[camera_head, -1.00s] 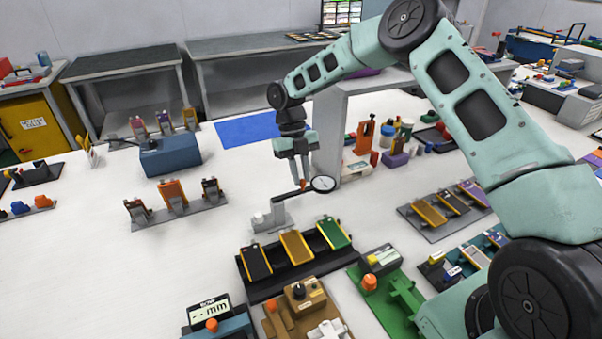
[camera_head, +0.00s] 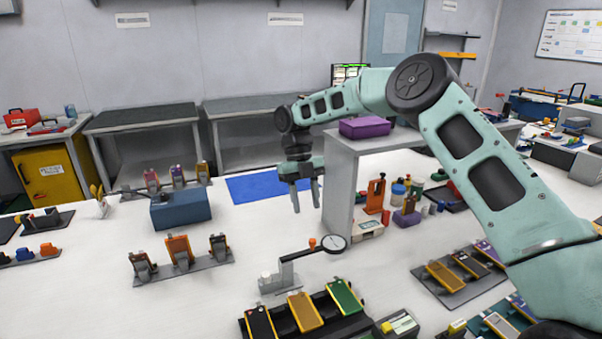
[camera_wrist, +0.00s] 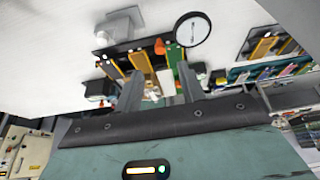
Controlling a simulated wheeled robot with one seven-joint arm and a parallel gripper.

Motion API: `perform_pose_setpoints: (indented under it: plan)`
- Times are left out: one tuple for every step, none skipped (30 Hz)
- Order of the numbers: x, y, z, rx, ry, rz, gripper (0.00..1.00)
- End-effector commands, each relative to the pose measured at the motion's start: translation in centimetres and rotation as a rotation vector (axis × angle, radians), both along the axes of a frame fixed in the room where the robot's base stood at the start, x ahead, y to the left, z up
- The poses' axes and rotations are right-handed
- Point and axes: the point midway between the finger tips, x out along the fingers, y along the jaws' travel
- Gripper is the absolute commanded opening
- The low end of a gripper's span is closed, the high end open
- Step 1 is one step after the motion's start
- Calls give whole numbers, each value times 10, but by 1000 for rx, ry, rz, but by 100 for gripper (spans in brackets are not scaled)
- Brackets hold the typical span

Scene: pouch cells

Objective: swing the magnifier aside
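The magnifier has a round, black-rimmed lens (camera_head: 334,243) on a dark arm (camera_head: 297,254) with an orange knob (camera_head: 312,242). Its pale grey base (camera_head: 270,283) stands at the left end of the arm. The lens points to the right, away from the row of pouch cells (camera_head: 305,312) in front. My gripper (camera_head: 306,207) is above the knob and apart from it, fingers spread and empty. In the wrist view the lens (camera_wrist: 192,29) and knob (camera_wrist: 160,47) show beyond my open fingers (camera_wrist: 159,88).
A grey stand (camera_head: 340,185) with a purple box (camera_head: 364,127) on top rises just right of my gripper. A blue mat (camera_head: 262,188) lies behind. A rack of clamps (camera_head: 180,262) is to the left. White table between rack and magnifier is clear.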

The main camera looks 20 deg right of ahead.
Motion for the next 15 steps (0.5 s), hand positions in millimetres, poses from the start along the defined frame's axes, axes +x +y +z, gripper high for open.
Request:
perform_pose_setpoints:
  plan:
    - [6,1,10,0,-5,0,40]
    - [9,1,17,0,-6,0,40]
    - [12,1,26,1,-6,0,40]
    - [15,1,32,1,-5,0,40]
    - [17,1,38,0,-4,0,40]
    - [20,2,45,0,-4,0,40]
    - [22,2,50,0,-4,0,40]
    - [24,2,55,1,-4,0,40]
    - [26,2,60,1,-4,0,40]
    - [27,2,64,0,-2,1,40]
    - [29,2,67,0,-3,0,40]
    - [30,2,71,-1,-2,0,40]
    - [31,2,73,-1,-2,0,40]
    - [32,2,75,-1,-2,0,40]
    - [33,1,77,-1,-1,-1,40]
